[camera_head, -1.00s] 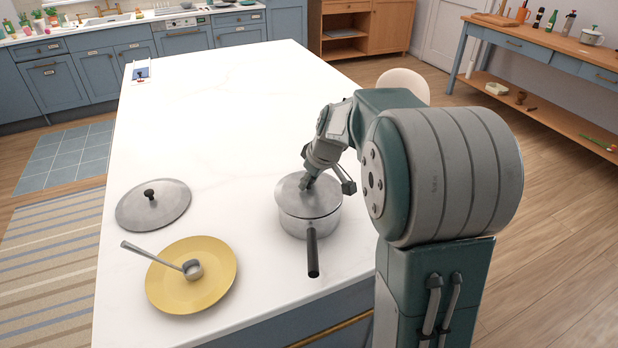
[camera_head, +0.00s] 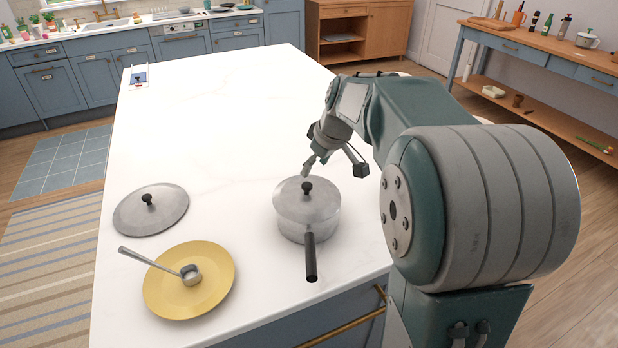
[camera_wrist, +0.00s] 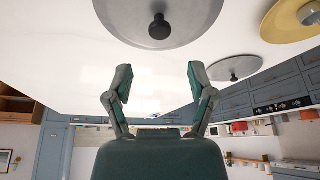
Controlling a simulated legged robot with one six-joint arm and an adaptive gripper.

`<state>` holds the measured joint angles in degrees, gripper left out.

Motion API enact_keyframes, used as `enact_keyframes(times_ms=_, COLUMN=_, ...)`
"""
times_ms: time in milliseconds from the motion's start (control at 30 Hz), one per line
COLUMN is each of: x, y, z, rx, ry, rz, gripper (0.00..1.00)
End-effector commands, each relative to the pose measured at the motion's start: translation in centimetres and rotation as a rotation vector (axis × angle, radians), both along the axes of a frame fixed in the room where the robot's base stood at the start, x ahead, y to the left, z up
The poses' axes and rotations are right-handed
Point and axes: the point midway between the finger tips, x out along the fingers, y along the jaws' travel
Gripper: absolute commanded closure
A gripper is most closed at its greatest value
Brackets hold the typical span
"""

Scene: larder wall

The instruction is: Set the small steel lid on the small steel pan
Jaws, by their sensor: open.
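The small steel pan (camera_head: 308,228) stands on the white worktop, its black handle towards the front. The small steel lid (camera_head: 290,205) lies over the pan's top with its black knob up, and looks level. The lid also shows at the top of the wrist view (camera_wrist: 185,25), where it hides the pan. My gripper (camera_head: 335,168) is open and empty, just behind and above the lid, clear of the knob. Its two spread fingers show in the wrist view (camera_wrist: 159,78), with nothing between them.
A larger steel lid (camera_head: 165,215) lies flat on the worktop at left. In front of it, a yellow plate (camera_head: 215,290) holds a steel ladle (camera_head: 150,260). The worktop's middle and back (camera_head: 225,120) are clear.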

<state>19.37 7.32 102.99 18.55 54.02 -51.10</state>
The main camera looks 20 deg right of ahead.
Motion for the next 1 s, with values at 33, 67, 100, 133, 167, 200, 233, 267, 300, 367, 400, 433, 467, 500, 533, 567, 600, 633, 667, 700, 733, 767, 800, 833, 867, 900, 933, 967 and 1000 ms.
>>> enact_keyframes(times_ms=33, x=-0.4, y=-0.3, z=1.2, rx=-0.002, ry=-0.004, rz=-0.002, gripper=0.29)
enact_keyframes(times_ms=67, x=-0.6, y=-0.4, z=1.7, rx=-0.002, ry=-0.004, rz=-0.002, gripper=0.29)
enact_keyframes(times_ms=100, x=-0.9, y=-0.4, z=2.3, rx=-0.001, ry=-0.003, rz=-0.002, gripper=0.29)
enact_keyframes(times_ms=133, x=-1.0, y=-0.5, z=2.8, rx=-0.002, ry=-0.003, rz=-0.002, gripper=0.29)
enact_keyframes(times_ms=167, x=-1.2, y=-0.6, z=3.2, rx=-0.002, ry=-0.003, rz=-0.001, gripper=0.29)
enact_keyframes(times_ms=200, x=-1.4, y=-0.7, z=3.7, rx=-0.002, ry=-0.003, rz=-0.001, gripper=0.29)
enact_keyframes(times_ms=233, x=-1.5, y=-0.7, z=4.0, rx=-0.001, ry=-0.001, rz=-0.002, gripper=0.29)
enact_keyframes(times_ms=267, x=-1.6, y=-0.7, z=4.3, rx=0.000, ry=-0.001, rz=-0.001, gripper=0.29)
enact_keyframes(times_ms=300, x=-1.7, y=-0.8, z=4.5, rx=0.000, ry=-0.001, rz=-0.001, gripper=0.29)
enact_keyframes(times_ms=367, x=-1.9, y=-0.8, z=4.8, rx=0.000, ry=0.000, rz=-0.001, gripper=0.29)
enact_keyframes(times_ms=400, x=-2.1, y=-0.6, z=5.0, rx=-0.001, ry=0.000, rz=-0.004, gripper=0.29)
enact_keyframes(times_ms=433, x=-2.4, y=-0.3, z=5.1, rx=-0.001, ry=-0.001, rz=-0.007, gripper=0.29)
enact_keyframes(times_ms=467, x=-2.8, y=0.1, z=5.3, rx=-0.002, ry=-0.001, rz=-0.013, gripper=0.29)
enact_keyframes(times_ms=500, x=-3.5, y=0.8, z=5.5, rx=-0.005, ry=-0.001, rz=-0.025, gripper=0.29)
enact_keyframes(times_ms=533, x=-4.2, y=1.4, z=5.7, rx=-0.007, ry=-0.001, rz=-0.036, gripper=0.29)
enact_keyframes(times_ms=567, x=-5.0, y=2.2, z=5.8, rx=-0.009, ry=-0.001, rz=-0.050, gripper=0.29)
enact_keyframes(times_ms=600, x=-6.3, y=3.2, z=6.0, rx=-0.012, ry=-0.003, rz=-0.071, gripper=0.29)
enact_keyframes(times_ms=633, x=-7.3, y=3.9, z=6.1, rx=-0.014, ry=-0.005, rz=-0.088, gripper=0.29)
enact_keyframes(times_ms=667, x=-8.3, y=4.7, z=6.1, rx=-0.014, ry=-0.006, rz=-0.106, gripper=0.29)
enact_keyframes(times_ms=700, x=-9.7, y=5.5, z=6.0, rx=-0.016, ry=-0.007, rz=-0.130, gripper=0.29)
enact_keyframes(times_ms=733, x=-10.7, y=6.2, z=5.9, rx=-0.016, ry=-0.010, rz=-0.146, gripper=0.29)
enact_keyframes(times_ms=767, x=-11.7, y=6.7, z=5.8, rx=-0.018, ry=-0.014, rz=-0.165, gripper=0.29)
enact_keyframes(times_ms=800, x=-13.0, y=7.5, z=5.6, rx=-0.017, ry=-0.020, rz=-0.187, gripper=0.29)
enact_keyframes(times_ms=833, x=-14.0, y=8.0, z=5.4, rx=-0.017, ry=-0.024, rz=-0.204, gripper=0.29)
enact_keyframes(times_ms=867, x=-15.0, y=8.5, z=5.2, rx=-0.016, ry=-0.029, rz=-0.220, gripper=0.29)
enact_keyframes(times_ms=900, x=-16.3, y=9.0, z=4.8, rx=-0.015, ry=-0.035, rz=-0.243, gripper=0.29)
enact_keyframes(times_ms=933, x=-17.3, y=9.4, z=4.5, rx=-0.012, ry=-0.040, rz=-0.259, gripper=0.29)
enact_keyframes(times_ms=967, x=-18.3, y=9.8, z=4.2, rx=-0.011, ry=-0.046, rz=-0.275, gripper=0.29)
enact_keyframes(times_ms=1000, x=-19.5, y=10.2, z=3.7, rx=-0.007, ry=-0.055, rz=-0.296, gripper=0.29)
